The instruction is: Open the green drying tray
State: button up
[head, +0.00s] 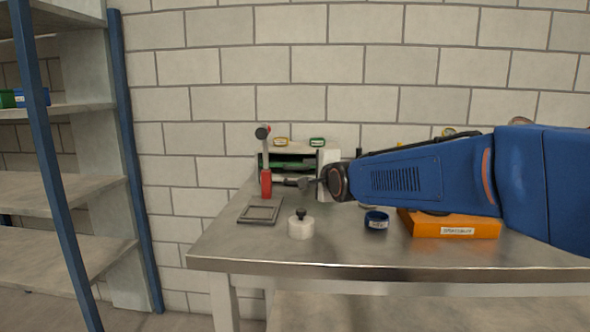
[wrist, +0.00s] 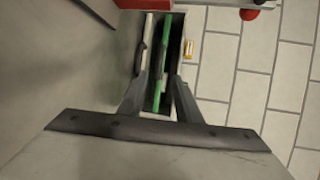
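The green drying tray (head: 290,162) shows as green strips inside a small rack at the back of the metal table. In the wrist view, long green strips (wrist: 166,45) of it run between my fingers, beside a pale strip with a dark curved handle (wrist: 138,46). My gripper (head: 297,183) is in front of the rack in the head view. In the wrist view my gripper (wrist: 160,82) has its two fingers apart, one on each side of the strips. I cannot tell whether either finger touches anything.
A red-based stand (head: 266,183) is close left of my gripper. A grey frame (head: 260,212), a white knobbed weight (head: 301,226), a dark blue jar (head: 376,220) and an orange box (head: 455,228) are on the table. Blue-posted shelves (head: 62,190) stand left; a brick wall is behind.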

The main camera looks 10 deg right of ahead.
aim_at(297, 169)
jog(key=x, duration=1.4)
jog(key=shift+w+f, duration=0.15)
jog(key=shift+w, duration=0.15)
jog(key=shift+f, duration=0.1)
grip_shut()
